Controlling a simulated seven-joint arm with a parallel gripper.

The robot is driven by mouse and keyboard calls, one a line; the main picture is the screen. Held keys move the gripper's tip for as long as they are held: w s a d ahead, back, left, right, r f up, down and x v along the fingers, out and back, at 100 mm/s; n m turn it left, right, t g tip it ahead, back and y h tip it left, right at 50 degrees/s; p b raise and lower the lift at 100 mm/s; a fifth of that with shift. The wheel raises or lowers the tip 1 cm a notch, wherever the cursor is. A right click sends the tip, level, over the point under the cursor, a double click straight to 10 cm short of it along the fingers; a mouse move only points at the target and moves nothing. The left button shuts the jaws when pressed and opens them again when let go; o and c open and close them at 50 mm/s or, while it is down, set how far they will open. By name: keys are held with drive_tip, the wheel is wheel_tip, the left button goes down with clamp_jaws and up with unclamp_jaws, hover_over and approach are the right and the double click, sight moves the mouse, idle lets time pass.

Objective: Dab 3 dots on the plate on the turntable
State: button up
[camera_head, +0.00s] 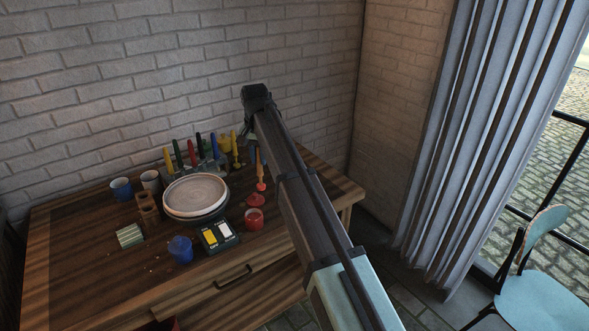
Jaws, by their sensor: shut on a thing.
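A pale round plate (195,194) lies on the dark turntable (200,220) in the middle of the table. Its visible surface looks plain. My gripper (257,148) is to the right of the plate, partly hidden by my arm. It is shut on a brush (259,166) with an orange-brown handle, which hangs roughly upright with its red tip down. The tip is right of the plate, above a small red patch or lid (256,200). I cannot tell whether the tip touches anything. An open red paint pot (254,219) stands just in front.
Several coloured handles stand in a rack (205,165) behind the plate. A blue pot (181,250), a palette box (219,236), a striped block (130,236), a wooden block (147,210) and two cups (122,188) surround the turntable. The table's left side (75,250) is clear.

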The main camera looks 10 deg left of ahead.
drive_tip(key=s+a+r, duration=0.2)
drive_tip(key=a+r, duration=0.1)
drive_tip(key=a, duration=0.5)
drive_tip(key=s+a+r, duration=0.1)
drive_tip(key=a+r, duration=0.1)
drive_tip(key=a, duration=0.6)
wheel_tip(320, 180, down, 6)
drive_tip(key=shift+d, duration=0.25)
drive_tip(key=shift+f, duration=0.5)
idle(1.1)
drive_tip(key=shift+r, duration=0.15)
wheel_tip(320, 180, up, 7)
idle(1.1)
idle(0.6)
